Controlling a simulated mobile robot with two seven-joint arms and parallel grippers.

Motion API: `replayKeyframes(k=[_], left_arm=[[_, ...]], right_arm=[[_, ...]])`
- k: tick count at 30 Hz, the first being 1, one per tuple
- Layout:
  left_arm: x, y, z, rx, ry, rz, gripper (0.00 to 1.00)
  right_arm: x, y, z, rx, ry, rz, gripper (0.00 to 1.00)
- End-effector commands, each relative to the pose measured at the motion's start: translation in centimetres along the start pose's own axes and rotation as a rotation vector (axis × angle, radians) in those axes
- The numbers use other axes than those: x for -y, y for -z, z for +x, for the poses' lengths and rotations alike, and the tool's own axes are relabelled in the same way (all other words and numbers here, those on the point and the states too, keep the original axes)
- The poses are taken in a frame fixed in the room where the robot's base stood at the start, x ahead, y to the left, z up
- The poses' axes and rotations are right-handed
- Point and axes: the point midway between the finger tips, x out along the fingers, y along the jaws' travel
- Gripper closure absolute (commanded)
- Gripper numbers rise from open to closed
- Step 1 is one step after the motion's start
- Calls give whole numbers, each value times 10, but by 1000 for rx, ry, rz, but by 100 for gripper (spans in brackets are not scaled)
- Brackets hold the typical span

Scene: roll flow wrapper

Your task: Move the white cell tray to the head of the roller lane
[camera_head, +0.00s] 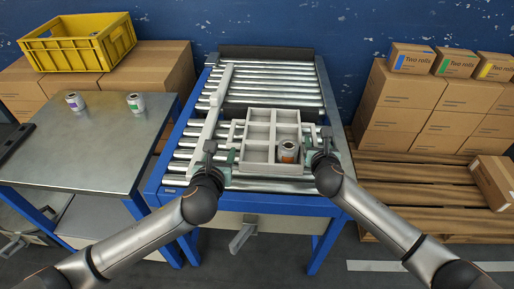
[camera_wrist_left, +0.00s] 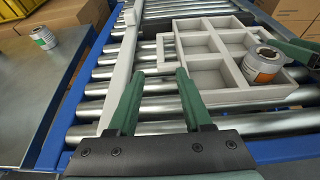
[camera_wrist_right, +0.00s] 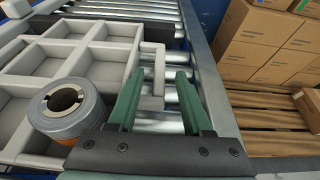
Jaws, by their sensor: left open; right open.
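The white cell tray (camera_head: 258,141) lies on the rollers in the near-middle part of the roller lane (camera_head: 270,80). It has several cells and a loop handle on each side. A roll with an orange label (camera_head: 288,151) stands in its near right cell. My left gripper (camera_wrist_left: 155,74) is open, its fingertips just short of the tray's left handle (camera_wrist_left: 161,49). My right gripper (camera_wrist_right: 160,74) is open, and the right handle (camera_wrist_right: 158,72) shows between its fingers. I cannot tell whether the fingers are low enough to surround it. Neither gripper holds anything.
A pale guide rail (camera_head: 212,110) runs along the lane's left side. Rollers beyond the tray are free, with a dark band across them. A steel table (camera_head: 85,140) at left bears two rolls (camera_head: 75,101). Cartons (camera_head: 400,95) stand on a pallet at right.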

Motion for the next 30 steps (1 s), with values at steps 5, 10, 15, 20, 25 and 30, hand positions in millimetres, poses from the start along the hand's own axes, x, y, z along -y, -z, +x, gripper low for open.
replayKeyframes(k=[5,10,15,20,25,30], left_arm=[[0,0,0,0,0,0,50],[0,0,0,0,0,0,50],[0,0,0,0,0,0,50],[0,0,0,0,0,0,50],[0,0,0,0,0,0,50],[0,0,0,0,0,0,50]], right_arm=[[0,1,-26,0,-2,-2,50],[0,1,-54,-2,-2,-2,50],[0,1,-80,-2,-2,-2,50],[0,1,-98,-2,-1,-2,50],[0,1,-107,-2,0,-1,50],[0,1,-108,-2,0,-1,50]])
